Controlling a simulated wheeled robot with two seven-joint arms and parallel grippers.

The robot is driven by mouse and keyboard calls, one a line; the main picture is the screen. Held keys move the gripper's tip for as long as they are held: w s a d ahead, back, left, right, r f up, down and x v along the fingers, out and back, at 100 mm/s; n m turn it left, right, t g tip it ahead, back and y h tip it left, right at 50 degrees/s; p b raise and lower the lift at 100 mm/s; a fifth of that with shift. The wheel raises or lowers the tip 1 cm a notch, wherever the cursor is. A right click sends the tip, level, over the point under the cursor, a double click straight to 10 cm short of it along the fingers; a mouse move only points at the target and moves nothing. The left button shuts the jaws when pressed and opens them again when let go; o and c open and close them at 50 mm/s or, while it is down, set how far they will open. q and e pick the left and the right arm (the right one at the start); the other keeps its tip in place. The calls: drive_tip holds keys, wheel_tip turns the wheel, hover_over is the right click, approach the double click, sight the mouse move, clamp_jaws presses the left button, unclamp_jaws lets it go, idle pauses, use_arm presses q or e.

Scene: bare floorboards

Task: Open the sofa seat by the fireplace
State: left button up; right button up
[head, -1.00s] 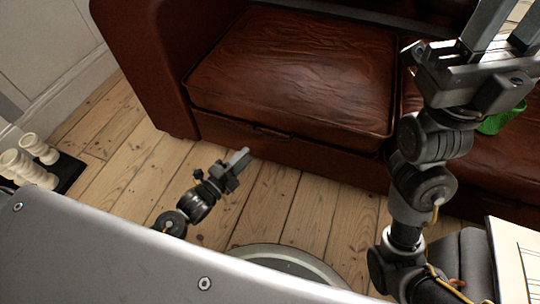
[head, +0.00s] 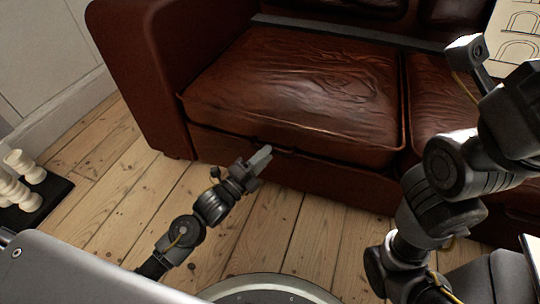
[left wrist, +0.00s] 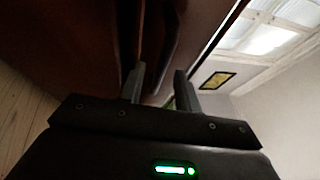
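The brown leather sofa seat (head: 295,90) fills the upper middle of the head view. Its cushion lies flat and the seat looks closed. A dark slot or handle (head: 287,151) shows on the front below the cushion's edge. My left gripper (head: 262,160) is just in front of that edge, its tips close to the handle; contact cannot be told. In the left wrist view its two fingers (left wrist: 159,84) are apart, with dark brown sofa surface (left wrist: 160,40) beyond and between them. My right arm crosses the right side; its gripper is only partly visible, and its fingers cannot be made out.
Pale turned pieces (head: 23,178) stand on a dark base at the left. A second sofa seat (head: 440,95) is to the right. A sheet with line drawings (head: 517,35) shows at top right. Bare floorboards (head: 120,190) lie in front of the sofa. The fireplace is not identifiable.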

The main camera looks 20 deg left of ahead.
use_arm(q)
drive_tip(key=shift+b+x, duration=0.35)
drive_tip(key=shift+x, duration=1.05)
drive_tip(key=shift+c, duration=0.2)
clamp_jaws()
